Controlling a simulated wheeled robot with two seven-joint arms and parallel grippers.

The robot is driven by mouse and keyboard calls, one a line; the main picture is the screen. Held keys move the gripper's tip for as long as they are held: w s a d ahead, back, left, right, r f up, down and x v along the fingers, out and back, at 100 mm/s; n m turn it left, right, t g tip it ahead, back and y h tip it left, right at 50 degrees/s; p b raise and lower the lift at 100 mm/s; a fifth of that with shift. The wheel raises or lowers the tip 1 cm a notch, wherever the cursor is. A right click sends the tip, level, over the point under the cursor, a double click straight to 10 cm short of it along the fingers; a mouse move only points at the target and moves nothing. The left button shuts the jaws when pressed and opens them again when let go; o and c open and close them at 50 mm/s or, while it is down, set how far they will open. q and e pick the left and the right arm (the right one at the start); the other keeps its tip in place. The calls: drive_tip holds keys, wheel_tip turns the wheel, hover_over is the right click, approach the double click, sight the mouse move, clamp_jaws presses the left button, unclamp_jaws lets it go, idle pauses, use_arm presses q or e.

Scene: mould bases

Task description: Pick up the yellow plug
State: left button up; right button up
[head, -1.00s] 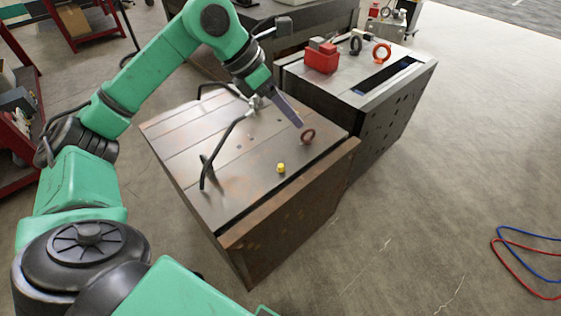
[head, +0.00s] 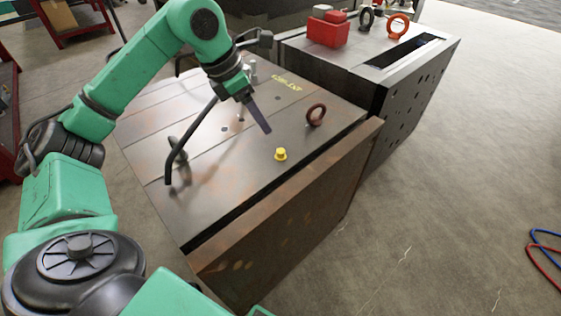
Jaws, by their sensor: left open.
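The small yellow plug (head: 281,155) stands on the top of the near mould base (head: 210,195), close to its right front edge. My left gripper (head: 266,130) reaches down over the block from the upper left. Its fingertips are behind and slightly left of the plug, apart from it. The gripper is open and holds nothing; one finger shows clearly and the other is mostly hidden. My right gripper is not in the head view.
A dark red-brown eyebolt ring (head: 317,114) stands right of the fingertips. A bent black hose (head: 190,140) rises at the block's left. Behind, a second mould base (head: 425,85) carries a red box (head: 328,30) and an orange ring (head: 398,26).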

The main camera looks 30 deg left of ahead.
sight(280, 150)
use_arm(q)
drive_tip(key=x, duration=1.3)
drive_tip(key=shift+a, duration=0.15)
drive_tip(key=shift+s, duration=0.1)
clamp_jaws()
